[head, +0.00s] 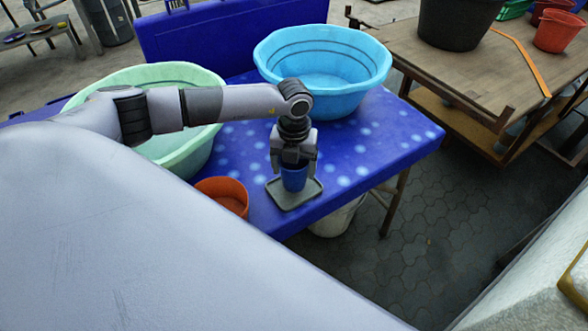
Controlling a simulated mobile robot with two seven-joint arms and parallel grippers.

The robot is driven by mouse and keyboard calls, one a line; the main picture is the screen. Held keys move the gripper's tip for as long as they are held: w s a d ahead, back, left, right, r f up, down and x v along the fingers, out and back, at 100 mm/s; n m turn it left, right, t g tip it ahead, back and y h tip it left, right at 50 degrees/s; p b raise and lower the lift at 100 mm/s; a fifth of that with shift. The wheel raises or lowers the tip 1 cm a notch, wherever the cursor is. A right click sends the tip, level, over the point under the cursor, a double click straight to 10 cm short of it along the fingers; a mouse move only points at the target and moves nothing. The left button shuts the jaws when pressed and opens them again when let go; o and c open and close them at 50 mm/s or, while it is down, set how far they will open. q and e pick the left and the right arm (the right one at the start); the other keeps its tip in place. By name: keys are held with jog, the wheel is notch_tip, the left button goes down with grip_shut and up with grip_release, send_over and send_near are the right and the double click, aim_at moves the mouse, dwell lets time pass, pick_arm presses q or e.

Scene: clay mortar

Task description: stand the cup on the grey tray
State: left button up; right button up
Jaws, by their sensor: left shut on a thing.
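A small blue cup (293,180) is between the fingers of my left gripper (294,165), which is shut on it. The cup is upright and directly over the grey tray (296,204). Whether its base touches the tray is hard to tell. The tray lies on the blue table (354,160) near its front edge. The gripper points down and hides the cup's upper part. My right gripper is not in view.
An orange pot (222,194) stands left of the tray. A green basin (184,160) is partly behind my arm, and a light blue basin (322,70) stands at the back. The table is clear right of the tray. A wooden table (470,70) stands farther right.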

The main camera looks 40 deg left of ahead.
pick_arm(q)
jog(key=shift+f, duration=0.85)
jog(key=shift+f, duration=0.1)
jog(key=o, duration=1)
notch_tip(320, 180, up, 12)
jog(key=shift+b, duration=0.3)
jog(key=shift+s, duration=0.1)
